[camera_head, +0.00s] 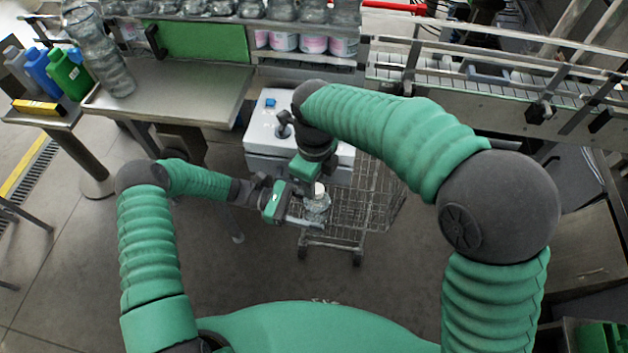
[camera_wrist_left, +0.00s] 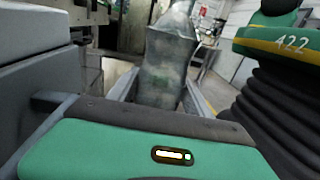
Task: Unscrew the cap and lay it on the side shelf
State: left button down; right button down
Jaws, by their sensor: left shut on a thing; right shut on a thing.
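A clear bottle (camera_head: 318,208) is upright in front of me, above the wire cart. My left gripper (camera_head: 308,217) is shut around its body; the left wrist view shows the bottle (camera_wrist_left: 167,70) between the two fingers. A small pale cap (camera_head: 319,188) shows at the bottle's top. My right gripper (camera_head: 314,181) comes down from above and is shut at the cap, its fingertips partly hidden. I cannot tell whether the cap is still threaded on.
A wire cart (camera_head: 375,195) and a white box-shaped machine (camera_head: 262,135) stand just beyond my grippers. Several coloured jugs (camera_head: 70,72) stand at the far left. A large clear bottle (camera_head: 103,55) leans on the bench. A conveyor (camera_head: 480,92) runs along the back right.

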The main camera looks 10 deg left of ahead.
jog(key=n, duration=0.7)
jog(key=shift+s, duration=0.1)
jog(key=n, duration=0.6)
jog(key=shift+s+d+r, duration=0.1)
jog(key=shift+d, duration=0.05)
jog(key=n, duration=0.4)
jog(key=shift+d, duration=0.1)
jog(key=n, duration=0.6)
jog(key=shift+d, duration=0.15)
jog(key=n, duration=0.6)
jog(key=shift+d+n, duration=0.15)
jog(key=shift+n, duration=0.25)
jog(key=n, duration=0.6)
jog(key=shift+w+n, duration=0.3)
jog(key=shift+n, duration=0.1)
jog(key=n, duration=0.6)
jog(key=shift+w+r+n, duration=0.1)
jog(key=shift+n, duration=0.2)
jog(key=n, duration=0.6)
jog(key=shift+w, duration=0.1)
jog(key=n, duration=0.4)
jog(key=shift+a+n, duration=0.3)
jog(key=shift+r, duration=0.15)
